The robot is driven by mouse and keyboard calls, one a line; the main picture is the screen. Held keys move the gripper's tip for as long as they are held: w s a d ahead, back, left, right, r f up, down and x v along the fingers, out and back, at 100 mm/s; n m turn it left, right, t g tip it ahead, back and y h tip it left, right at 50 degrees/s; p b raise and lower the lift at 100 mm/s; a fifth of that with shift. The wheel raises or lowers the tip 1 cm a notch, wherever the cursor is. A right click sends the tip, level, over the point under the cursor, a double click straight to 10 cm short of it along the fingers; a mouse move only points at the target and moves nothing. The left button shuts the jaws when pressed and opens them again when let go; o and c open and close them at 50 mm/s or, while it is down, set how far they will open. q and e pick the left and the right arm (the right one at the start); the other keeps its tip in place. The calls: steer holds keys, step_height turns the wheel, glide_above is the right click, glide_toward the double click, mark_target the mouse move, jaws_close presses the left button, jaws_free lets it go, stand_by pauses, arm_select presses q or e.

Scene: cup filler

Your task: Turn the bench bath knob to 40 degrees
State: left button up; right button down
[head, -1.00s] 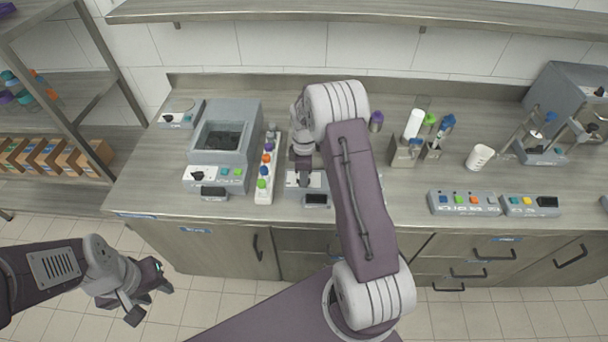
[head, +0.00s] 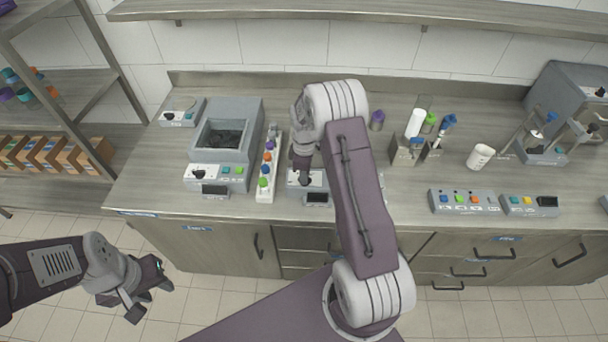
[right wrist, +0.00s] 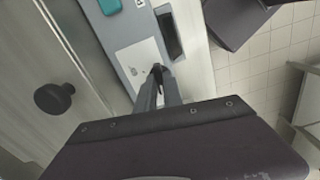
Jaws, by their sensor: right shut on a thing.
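My right gripper (head: 304,176) reaches down onto the sloped front panel of a grey device (head: 292,195), largely hidden by my right arm. In the right wrist view its fingers (right wrist: 158,75) are shut on a small dark knob (right wrist: 157,67) on a white panel (right wrist: 135,63). The knob's pointer and scale cannot be read. A dark display (right wrist: 170,35) sits beside the panel; it also shows in the head view (head: 316,198), its digits unreadable. My left gripper (head: 150,298) is open and empty, low in front of the bench at left.
A grey box with an open basin (head: 232,110) stands left, with its own knob (head: 198,172) and display (head: 214,190). A black round knob (right wrist: 53,98) shows in the wrist view. Bench right of my arm holds a cup (head: 480,157).

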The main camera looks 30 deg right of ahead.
steer(key=m, duration=0.5)
steer(key=shift+w+d+r+p, duration=0.1)
steer(key=shift+r+p, duration=0.05)
steer(key=shift+p, duration=0.2)
steer(key=m, duration=0.5)
steer(key=shift+m, duration=0.3)
steer(key=c, duration=1.5)
jaws_free()
